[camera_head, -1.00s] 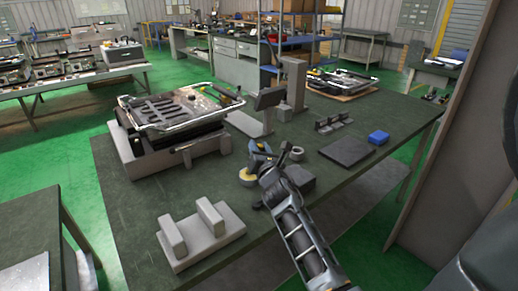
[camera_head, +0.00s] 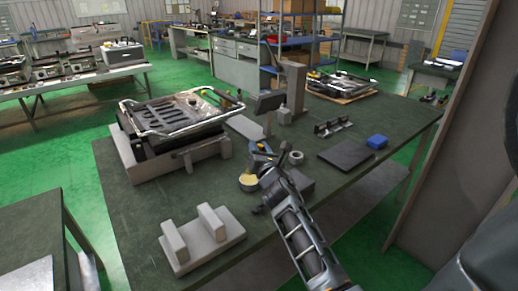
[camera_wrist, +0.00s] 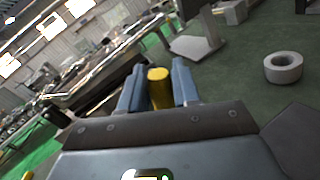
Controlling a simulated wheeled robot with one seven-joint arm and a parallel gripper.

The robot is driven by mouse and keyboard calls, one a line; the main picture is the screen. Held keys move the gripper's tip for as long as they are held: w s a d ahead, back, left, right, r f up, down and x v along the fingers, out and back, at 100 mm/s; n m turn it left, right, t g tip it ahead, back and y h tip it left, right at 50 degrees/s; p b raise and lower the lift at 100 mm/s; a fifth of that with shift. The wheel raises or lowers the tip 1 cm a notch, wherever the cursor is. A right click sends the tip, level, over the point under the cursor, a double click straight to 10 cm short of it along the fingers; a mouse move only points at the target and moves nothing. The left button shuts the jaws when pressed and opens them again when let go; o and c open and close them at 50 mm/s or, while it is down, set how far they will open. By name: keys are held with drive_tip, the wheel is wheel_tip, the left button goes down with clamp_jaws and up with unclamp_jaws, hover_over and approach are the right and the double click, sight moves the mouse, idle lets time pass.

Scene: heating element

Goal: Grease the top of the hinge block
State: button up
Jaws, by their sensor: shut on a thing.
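My gripper (camera_head: 262,152) is over the green workbench, its blue fingers shut on a yellow cylindrical handle (camera_wrist: 159,88) in the wrist view. The far end of the held tool is hidden. In the head view a round pot with yellow contents (camera_head: 248,183) stands just left of my gripper. I cannot tell for sure which part is the hinge block. A low grey bracket with upright lugs (camera_head: 333,127) lies to the right, and a grey base with two upright blocks (camera_head: 203,240) is at the front.
A slotted heating panel on a grey support (camera_head: 180,120) is at the left. A stand with a tilted screen (camera_head: 268,102) is behind my gripper. A tape roll (camera_head: 296,157), dark plate (camera_head: 347,153) and blue box (camera_head: 377,141) are at the right.

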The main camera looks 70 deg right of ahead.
drive_tip(key=shift+r+p, duration=2.2)
drive_tip(key=shift+r, duration=0.2)
drive_tip(key=shift+s+f, duration=0.1)
